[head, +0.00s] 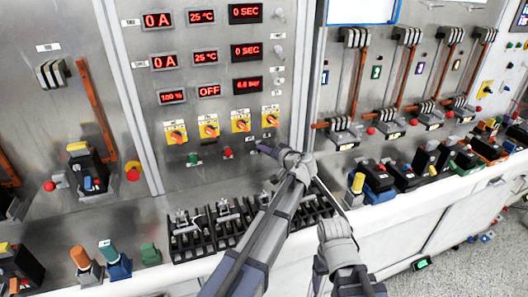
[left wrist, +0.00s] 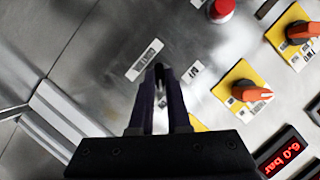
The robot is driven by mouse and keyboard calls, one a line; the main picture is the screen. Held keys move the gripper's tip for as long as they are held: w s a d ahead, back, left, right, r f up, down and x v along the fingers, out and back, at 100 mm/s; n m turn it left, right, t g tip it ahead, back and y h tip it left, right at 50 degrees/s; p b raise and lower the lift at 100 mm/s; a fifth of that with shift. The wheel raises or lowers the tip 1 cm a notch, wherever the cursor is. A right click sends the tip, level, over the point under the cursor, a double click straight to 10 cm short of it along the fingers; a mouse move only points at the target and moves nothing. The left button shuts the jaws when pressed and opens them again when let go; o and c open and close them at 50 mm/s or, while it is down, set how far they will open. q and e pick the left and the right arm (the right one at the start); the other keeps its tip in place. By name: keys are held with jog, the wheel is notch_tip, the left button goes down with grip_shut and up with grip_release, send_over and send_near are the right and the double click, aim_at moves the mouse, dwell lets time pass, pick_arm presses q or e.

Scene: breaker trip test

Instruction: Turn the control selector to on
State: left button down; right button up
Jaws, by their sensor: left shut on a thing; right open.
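My left gripper (head: 264,149) reaches the lower part of the grey panel, below the right end of the row of yellow selector plates. In the left wrist view its two dark fingers (left wrist: 160,78) are close together, shut on a small dark piece at their tips. It sits beside a printed label (left wrist: 146,60) and a smaller label (left wrist: 191,73), and appears to be the control selector. The fingers hide most of it, so its turned position cannot be read. My right gripper (head: 335,232) is open, low in front of the bench, away from the panel.
Orange selectors on yellow plates (head: 208,126) line the panel above. A red button (head: 227,152) and a green button (head: 194,158) are left of my left gripper. A black terminal rack (head: 188,238) lies below. Lever switches (head: 430,110) stand at right.

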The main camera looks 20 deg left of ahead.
pick_arm(q)
jog(key=shift+f, duration=0.1)
dwell(0.5)
jog(key=c, duration=0.9)
grip_release()
jog(key=p+v, duration=0.2)
jog(key=v, duration=0.6)
jog(key=shift+w, duration=0.1)
